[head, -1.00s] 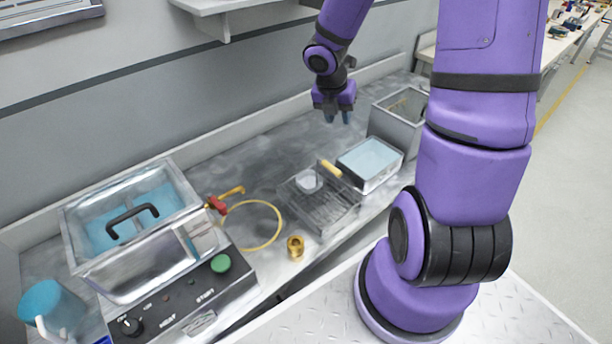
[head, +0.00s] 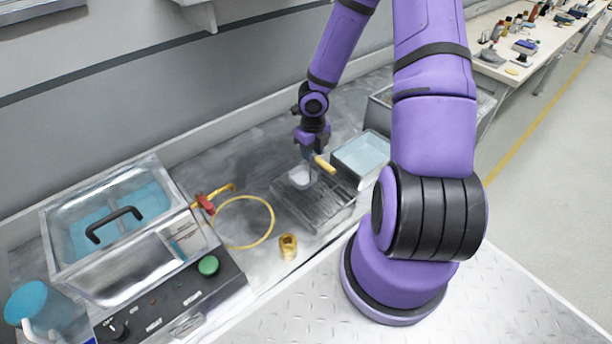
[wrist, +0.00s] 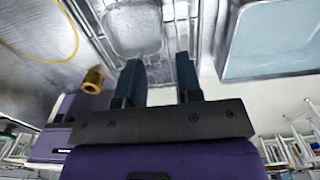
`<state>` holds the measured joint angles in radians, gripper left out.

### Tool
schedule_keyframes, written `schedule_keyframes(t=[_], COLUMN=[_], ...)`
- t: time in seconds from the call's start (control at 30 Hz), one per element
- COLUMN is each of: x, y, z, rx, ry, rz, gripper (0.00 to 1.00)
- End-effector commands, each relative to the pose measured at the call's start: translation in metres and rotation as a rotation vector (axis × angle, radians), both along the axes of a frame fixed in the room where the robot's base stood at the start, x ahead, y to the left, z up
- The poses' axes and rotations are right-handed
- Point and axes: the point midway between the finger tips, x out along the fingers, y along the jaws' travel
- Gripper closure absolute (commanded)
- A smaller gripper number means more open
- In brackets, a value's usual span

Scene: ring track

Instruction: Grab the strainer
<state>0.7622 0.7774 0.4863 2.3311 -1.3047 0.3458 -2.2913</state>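The strainer (head: 301,177) has a pale basket and a yellow handle. The pale basket (wrist: 133,28) lies beyond the left fingertip there. The yellow handle cannot be made out in that view.
A tray of pale blue liquid (head: 362,153) stands right of the rack. A brass fitting (head: 288,246) and a yellow hose loop (head: 270,222) lie left of it. A lidded bath (head: 120,222) fills the left. The wall is close behind.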

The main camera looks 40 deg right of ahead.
Motion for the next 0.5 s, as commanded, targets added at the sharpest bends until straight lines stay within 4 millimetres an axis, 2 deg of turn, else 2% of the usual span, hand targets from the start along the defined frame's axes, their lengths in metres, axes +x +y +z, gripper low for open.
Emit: schedule_keyframes(t=[0.13, 0.5], x=[0.000, 0.000], y=[0.000, 0.000], z=[-0.017, -0.039], rx=[0.000, 0.001], ry=[0.001, 0.003], rz=[0.001, -0.002], gripper=[0.67, 0.67])
